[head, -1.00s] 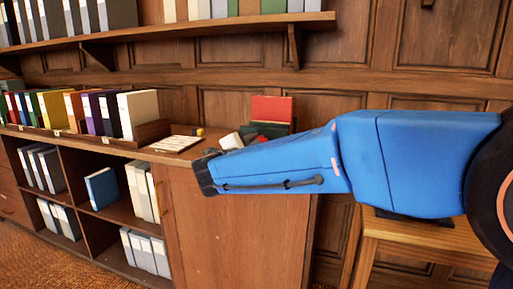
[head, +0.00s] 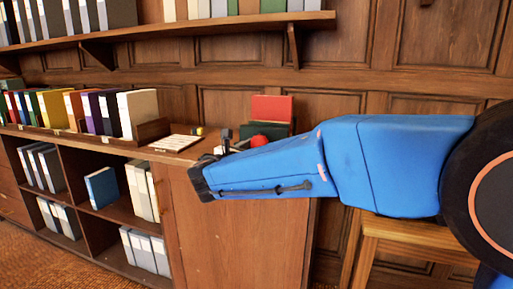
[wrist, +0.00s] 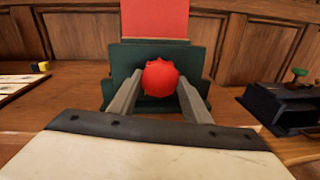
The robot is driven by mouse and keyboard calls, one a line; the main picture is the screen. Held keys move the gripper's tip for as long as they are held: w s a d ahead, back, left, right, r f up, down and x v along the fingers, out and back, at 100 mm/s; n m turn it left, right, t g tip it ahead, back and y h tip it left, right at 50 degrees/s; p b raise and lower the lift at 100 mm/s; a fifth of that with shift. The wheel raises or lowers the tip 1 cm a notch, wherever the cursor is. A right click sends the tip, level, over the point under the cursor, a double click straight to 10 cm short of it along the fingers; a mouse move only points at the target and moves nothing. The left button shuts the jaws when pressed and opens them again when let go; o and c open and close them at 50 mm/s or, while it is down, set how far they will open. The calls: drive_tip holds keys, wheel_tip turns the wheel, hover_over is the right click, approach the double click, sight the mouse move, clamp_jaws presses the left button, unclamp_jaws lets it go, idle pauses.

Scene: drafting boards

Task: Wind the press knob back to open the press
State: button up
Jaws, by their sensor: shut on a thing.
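The round red press knob (wrist: 160,77) is in the middle of the wrist view, between the two grey fingers of my gripper (wrist: 160,90). My gripper is shut on the knob, one finger at each side. Behind the knob is the dark green press (wrist: 122,68), with an upright red panel (wrist: 156,18) rising behind it. In the head view the red knob (head: 259,140) shows just above my blue arm, in front of the green press (head: 279,129) and red panel (head: 272,107). My arm hides the lower part of the press there.
A black box with a green knob (wrist: 286,103) stands to the right of the press. A flat white-topped board (head: 176,143) and a small yellow item (wrist: 41,67) are to the left. Coloured binders (head: 107,111) line the counter; a shelf (head: 170,33) runs above.

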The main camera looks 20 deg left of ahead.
drive_tip(key=shift+f+n, duration=0.1)
drive_tip(key=shift+n, duration=1.5)
drive_tip(key=o, duration=1)
drive_tip(key=shift+s, duration=0.1)
drive_tip(key=s+a, duration=0.1)
drive_tip(key=s, duration=0.4)
drive_tip(key=s+a, duration=0.1)
drive_tip(key=s, duration=0.5)
drive_tip(key=s+a, duration=0.1)
drive_tip(key=s, duration=0.5)
